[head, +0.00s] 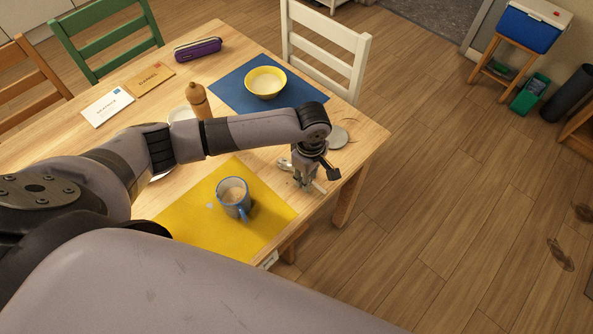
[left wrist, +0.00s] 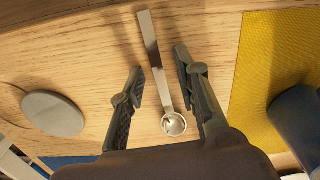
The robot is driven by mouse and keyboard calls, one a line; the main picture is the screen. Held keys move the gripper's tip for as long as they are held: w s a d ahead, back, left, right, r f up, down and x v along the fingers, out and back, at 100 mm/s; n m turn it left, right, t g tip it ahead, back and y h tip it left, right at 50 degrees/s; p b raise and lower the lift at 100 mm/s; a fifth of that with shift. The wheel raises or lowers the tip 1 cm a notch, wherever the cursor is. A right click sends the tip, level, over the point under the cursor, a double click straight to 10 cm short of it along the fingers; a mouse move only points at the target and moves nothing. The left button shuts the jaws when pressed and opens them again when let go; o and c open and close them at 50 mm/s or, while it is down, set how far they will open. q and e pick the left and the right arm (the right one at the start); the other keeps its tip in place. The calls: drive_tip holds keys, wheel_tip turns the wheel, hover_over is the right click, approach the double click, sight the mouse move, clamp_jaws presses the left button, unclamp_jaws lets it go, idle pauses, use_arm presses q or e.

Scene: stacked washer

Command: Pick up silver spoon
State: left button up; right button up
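The silver spoon (left wrist: 155,62) lies on the wooden table, with its handle toward the top of the left wrist view and its round bowl nearer the gripper's base. In the head view its bowl end (head: 285,164) shows beside the gripper; the middle is partly hidden by the fingers. My left gripper (left wrist: 160,68) is open, pointing down, with one finger on each side of the spoon and visible gaps to it. In the head view the gripper (head: 304,184) is low over the table near its right edge. My right gripper is not in view.
A blue mug (head: 233,198) stands on a yellow mat (head: 268,225) close to the gripper. A round grey disc (left wrist: 52,114) lies on the other side. A yellow bowl (head: 265,82) sits on a blue mat (head: 226,92); a wooden mill (head: 198,100) stands behind my arm.

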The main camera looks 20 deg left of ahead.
use_arm(q)
clamp_jaws()
drive_tip(key=shift+r, duration=0.1)
idle(0.4)
